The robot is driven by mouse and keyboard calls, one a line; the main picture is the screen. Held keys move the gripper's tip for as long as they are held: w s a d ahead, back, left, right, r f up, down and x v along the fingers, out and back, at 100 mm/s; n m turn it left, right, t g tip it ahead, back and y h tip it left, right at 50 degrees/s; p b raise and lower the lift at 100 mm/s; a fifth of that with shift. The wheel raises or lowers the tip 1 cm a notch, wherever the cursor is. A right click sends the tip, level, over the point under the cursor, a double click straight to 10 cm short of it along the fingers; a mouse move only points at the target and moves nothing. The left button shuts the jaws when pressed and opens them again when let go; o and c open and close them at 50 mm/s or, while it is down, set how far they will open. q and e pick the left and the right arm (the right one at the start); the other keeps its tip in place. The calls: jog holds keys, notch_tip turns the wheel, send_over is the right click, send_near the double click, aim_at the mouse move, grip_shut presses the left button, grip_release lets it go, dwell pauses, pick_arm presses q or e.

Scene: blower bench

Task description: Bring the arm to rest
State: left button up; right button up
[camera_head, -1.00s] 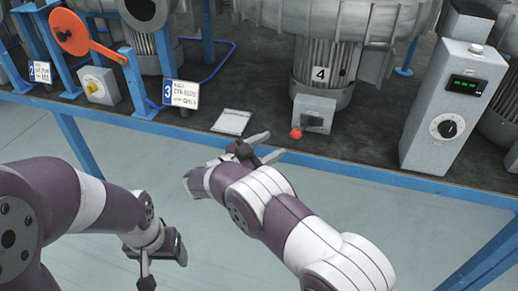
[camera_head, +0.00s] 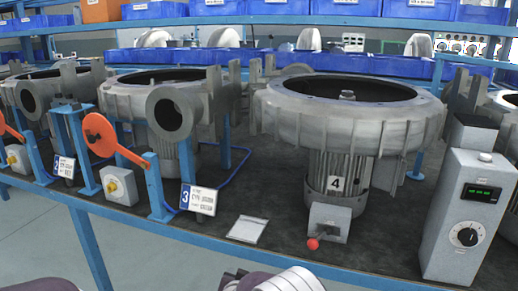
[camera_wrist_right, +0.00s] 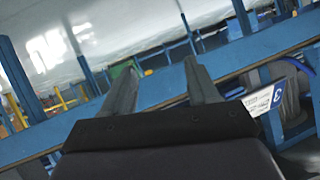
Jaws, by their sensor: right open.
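My right gripper (camera_wrist_right: 160,78) shows in the right wrist view with its two grey fingers spread apart and nothing between them. A blue bench rail (camera_wrist_right: 160,98) runs slantwise behind the fingers, and the tilted number 3 placard (camera_wrist_right: 268,100) is to their right. In the head view only parts of my arms show at the bottom edge, below the bench front edge (camera_head: 300,265). Neither gripper can be made out in the head view. My left gripper is in neither current view.
Blower 4 (camera_head: 345,125) stands on the bench, with a red-knobbed switch box (camera_head: 328,222) at its foot. A grey control box (camera_head: 465,215) is at right. An orange disc lever (camera_head: 100,134) is at left. A flat card (camera_head: 247,229) lies near the front edge.

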jog(key=s+d+r+n+g, duration=0.15)
jog(key=s+d+g, duration=0.25)
jog(key=s+d, duration=0.45)
jog(key=s+d+n+g, duration=0.2)
jog(key=s+d+g, duration=0.25)
jog(key=s, duration=0.75)
jog(key=s+d+r+n+g, duration=0.15)
jog(key=s+d+g, duration=0.25)
jog(key=s+d, duration=0.5)
notch_tip(320, 180, up, 25)
jog(key=s+m+t+p, duration=0.1)
jog(key=p, duration=2.1)
jog(key=shift+s+d+f+t+y, duration=0.25)
jog(key=shift+d+t+y, duration=0.1)
jog(key=shift+d, duration=0.1)
jog(key=shift+r, duration=0.1)
